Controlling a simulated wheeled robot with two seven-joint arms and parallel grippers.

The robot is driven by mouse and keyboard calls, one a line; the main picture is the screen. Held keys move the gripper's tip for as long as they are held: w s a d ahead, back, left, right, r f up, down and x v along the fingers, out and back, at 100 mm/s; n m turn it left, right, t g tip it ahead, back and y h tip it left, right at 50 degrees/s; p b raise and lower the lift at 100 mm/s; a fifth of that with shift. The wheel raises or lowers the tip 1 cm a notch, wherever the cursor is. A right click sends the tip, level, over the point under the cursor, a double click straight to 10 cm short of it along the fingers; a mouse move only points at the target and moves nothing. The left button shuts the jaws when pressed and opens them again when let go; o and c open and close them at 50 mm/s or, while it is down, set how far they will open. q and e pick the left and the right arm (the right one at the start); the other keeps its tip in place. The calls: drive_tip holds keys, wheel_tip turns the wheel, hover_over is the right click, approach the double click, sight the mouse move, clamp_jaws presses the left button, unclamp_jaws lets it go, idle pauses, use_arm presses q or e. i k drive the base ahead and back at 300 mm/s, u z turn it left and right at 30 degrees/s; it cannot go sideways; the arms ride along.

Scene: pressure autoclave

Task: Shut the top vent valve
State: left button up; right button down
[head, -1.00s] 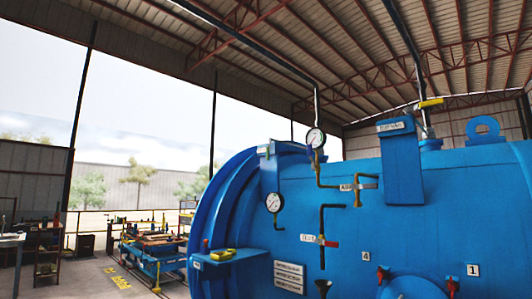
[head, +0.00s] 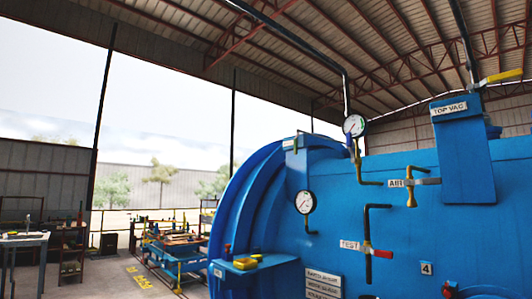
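A large blue autoclave vessel (head: 330,215) fills the right half of the head view. On its upper right is a blue upright box (head: 468,160) with a white label plate (head: 450,108) that starts with "TOP". Just behind it a dark vertical pipe (head: 466,50) rises to the roof. A yellow lever handle (head: 500,76) sits by this pipe, sticking out to the right, nearly level and tilted slightly up, across the pipe's line. The valve body under the lever is mostly hidden by the box. Neither of my grippers is in view.
Two round gauges (head: 355,126) (head: 304,202), an AIR valve (head: 411,184) and a TEST valve with a red handle (head: 376,253) are on the vessel. A blue side shelf (head: 255,270) holds a yellow item. Open floor lies at left, before a workbench (head: 165,255).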

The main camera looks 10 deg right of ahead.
sight(295, 141)
drive_tip(key=z, duration=0.05)
drive_tip(key=i, duration=0.75)
drive_tip(key=z, duration=0.95)
drive_tip(key=i, duration=0.45)
drive_tip(key=z, duration=0.45)
